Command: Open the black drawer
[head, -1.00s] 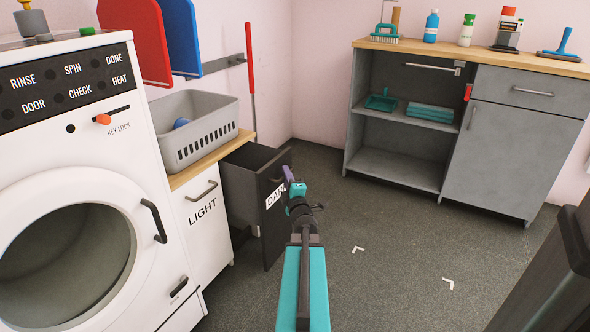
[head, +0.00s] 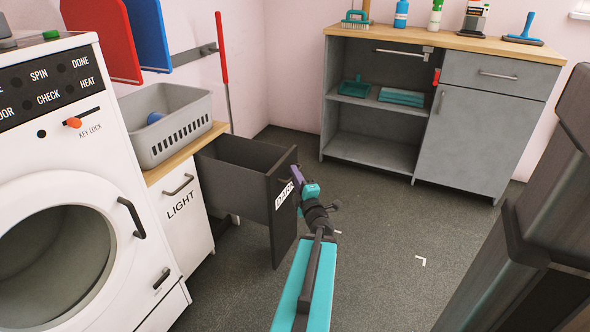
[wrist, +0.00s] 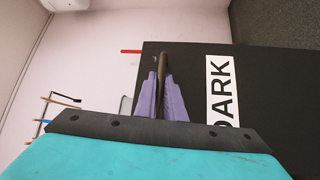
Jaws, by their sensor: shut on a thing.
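The black drawer (head: 284,225) with the white "DARK" label is pulled well out from under the wooden counter in the head view, and its inside shows from above. Its black front also shows in the wrist view (wrist: 270,75), with the label at the right of my gripper. My gripper (head: 297,176) is at the upper part of the drawer front. In the wrist view its purple fingers (wrist: 164,95) are closed around the dark handle bar (wrist: 165,62). The fingers partly hide the handle.
The white "LIGHT" drawer (head: 183,210) is shut, left of the black one. A white washer (head: 70,190) stands at the far left. A grey basket (head: 165,122) sits on the counter. A grey cabinet (head: 470,125) stands at the back. The floor right of the drawer is clear.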

